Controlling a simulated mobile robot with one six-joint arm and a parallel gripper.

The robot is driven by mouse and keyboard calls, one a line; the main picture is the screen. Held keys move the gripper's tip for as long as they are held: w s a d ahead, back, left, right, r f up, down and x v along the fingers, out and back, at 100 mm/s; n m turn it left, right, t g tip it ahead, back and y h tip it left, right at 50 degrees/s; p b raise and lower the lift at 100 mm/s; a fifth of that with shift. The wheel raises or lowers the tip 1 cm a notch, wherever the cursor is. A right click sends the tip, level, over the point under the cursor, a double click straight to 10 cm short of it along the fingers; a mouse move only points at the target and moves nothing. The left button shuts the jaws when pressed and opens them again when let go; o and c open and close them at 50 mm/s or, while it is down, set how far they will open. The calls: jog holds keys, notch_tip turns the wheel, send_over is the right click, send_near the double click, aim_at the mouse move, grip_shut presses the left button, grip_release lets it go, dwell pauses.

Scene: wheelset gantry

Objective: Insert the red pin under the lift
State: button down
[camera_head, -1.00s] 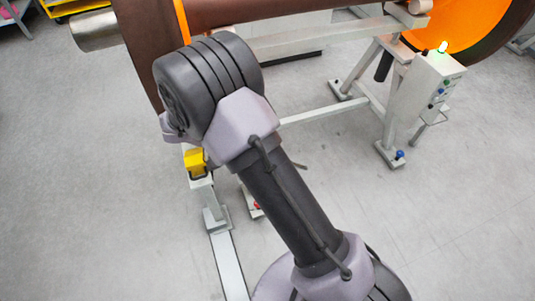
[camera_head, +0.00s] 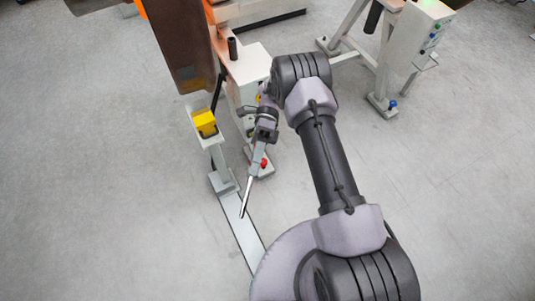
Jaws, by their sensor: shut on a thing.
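My gripper (camera_head: 262,138) is at the middle of the view, pointing down and left. It is shut on a slim metal pin (camera_head: 248,193), whose bright tip points toward the floor rail and appears over it. I cannot tell which part is the lift or where the pin's hole is.
A pale floor rail (camera_head: 241,232) runs down from the post's foot. A brown wheel edge (camera_head: 183,45) hangs at upper left. A white control box (camera_head: 417,30) and a foot with a blue knob (camera_head: 392,104) stand at right. The floor at left is clear.

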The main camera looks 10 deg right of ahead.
jog(key=w+a+f+m+t+y+b, duration=0.1)
jog(key=w+a+f+m+t+y, duration=0.15)
jog(key=a+m+t+y, duration=0.5)
jog(key=w+d+f+m+t+y, duration=0.1)
jog(key=w+d+m+t+y, duration=0.2)
jog(key=w+m+t, duration=0.6)
jog(key=w+d+f+m+t+h+b, duration=0.1)
jog(key=w+d+f+m+t+h, duration=0.2)
jog(key=d+f+m+t+h, duration=0.2)
jog(key=w+d+f+m+t+h+b, duration=0.1)
jog(key=w+d+f+m+t+h, duration=0.2)
jog(key=d+t, duration=0.7)
jog(key=d+f+m+h, duration=0.2)
jog(key=d+f+m, duration=0.1)
jog(key=shift+w+d+f+h, duration=0.15)
jog(key=shift+w+f+h, duration=0.05)
jog(key=shift+f+h, duration=0.15)
jog(key=shift+r, duration=0.1)
